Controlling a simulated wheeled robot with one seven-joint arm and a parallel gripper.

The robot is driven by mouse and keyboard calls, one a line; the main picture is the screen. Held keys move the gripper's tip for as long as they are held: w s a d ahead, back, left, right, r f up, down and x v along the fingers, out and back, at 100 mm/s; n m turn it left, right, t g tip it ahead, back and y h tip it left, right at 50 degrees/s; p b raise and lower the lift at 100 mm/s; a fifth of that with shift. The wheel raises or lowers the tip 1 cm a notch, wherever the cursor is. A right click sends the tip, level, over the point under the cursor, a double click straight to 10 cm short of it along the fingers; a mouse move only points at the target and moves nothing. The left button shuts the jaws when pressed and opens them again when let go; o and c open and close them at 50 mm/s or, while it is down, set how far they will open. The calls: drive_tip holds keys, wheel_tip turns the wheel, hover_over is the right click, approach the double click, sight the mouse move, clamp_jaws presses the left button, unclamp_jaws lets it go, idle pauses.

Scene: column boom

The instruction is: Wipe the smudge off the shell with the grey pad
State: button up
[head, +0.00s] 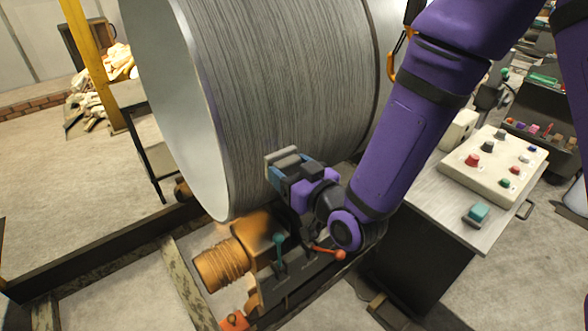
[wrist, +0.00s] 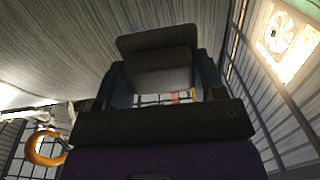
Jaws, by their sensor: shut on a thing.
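The shell (head: 285,80) is a large grey cylinder with a brushed surface, lying on its side with its open end toward the left. In the wrist view the shell (wrist: 60,50) fills the upper left. My gripper (head: 288,170) is low beside the shell's lower front side. It is shut on the grey pad (head: 282,155), which also shows between the fingers in the wrist view (wrist: 158,70). The pad is close to the shell; I cannot tell whether it touches. I see no clear smudge on the visible shell; part of the surface is hidden behind the arm and pad.
An orange motor unit (head: 222,268) with levers, one red-knobbed (head: 340,254), sits just below my gripper. A control box (head: 495,162) with buttons and a teal block (head: 479,212) are on the bench at right. A yellow post (head: 92,65) stands at left.

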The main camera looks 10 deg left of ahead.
sight(261, 147)
drive_tip(key=shift+x, duration=2.3)
drive_tip(key=shift+x, duration=1.05)
drive_tip(key=shift+w+d, duration=1.25)
drive_tip(key=shift+w, duration=0.25)
drive_tip(key=shift+s+a+r, duration=0.1)
drive_tip(key=shift+s+a, duration=1.35)
drive_tip(key=shift+a, duration=0.05)
